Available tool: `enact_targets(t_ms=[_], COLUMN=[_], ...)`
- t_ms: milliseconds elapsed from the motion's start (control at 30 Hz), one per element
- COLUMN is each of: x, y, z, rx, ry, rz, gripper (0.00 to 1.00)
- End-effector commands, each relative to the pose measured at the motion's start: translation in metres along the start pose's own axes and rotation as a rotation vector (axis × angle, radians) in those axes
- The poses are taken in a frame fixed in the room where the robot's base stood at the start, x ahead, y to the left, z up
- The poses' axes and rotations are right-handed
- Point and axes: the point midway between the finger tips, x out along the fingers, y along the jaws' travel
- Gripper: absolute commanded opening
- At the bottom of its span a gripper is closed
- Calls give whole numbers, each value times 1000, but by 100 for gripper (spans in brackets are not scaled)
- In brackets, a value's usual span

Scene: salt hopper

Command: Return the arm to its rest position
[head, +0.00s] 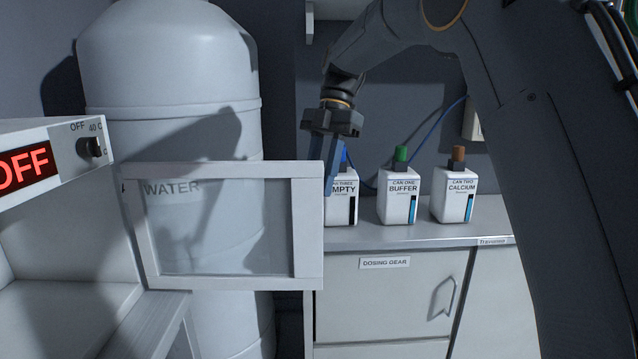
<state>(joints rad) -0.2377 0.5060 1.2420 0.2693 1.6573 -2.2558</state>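My gripper (328,180) hangs down from my arm (400,40) at the top middle of the head view. Its blue fingers point down, just left of the white can labelled CAN THREE EMPTY (342,207) and in line with the right edge of the glazed door. The fingers overlap in this view, so their gap is unclear. I see nothing held between them. Whether they touch the can or the door frame cannot be told.
A glazed door (308,230) stands open before the big WATER tank (165,65). CAN ONE BUFFER (399,206) and CAN TWO CALCIUM (454,205) stand on the counter (420,236). A box with a red OFF display (25,168) is at left. A blue cable runs behind the cans.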

Motion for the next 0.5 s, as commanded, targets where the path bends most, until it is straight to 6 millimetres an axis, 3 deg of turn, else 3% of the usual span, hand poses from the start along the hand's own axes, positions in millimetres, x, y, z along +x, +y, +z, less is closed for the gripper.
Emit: enact_targets(t_ms=[267, 500], x=[59, 126], y=[-64, -142], z=[36, 55], rx=[655, 1294], ry=[-85, -150], rz=[59, 166], gripper=[28, 28])
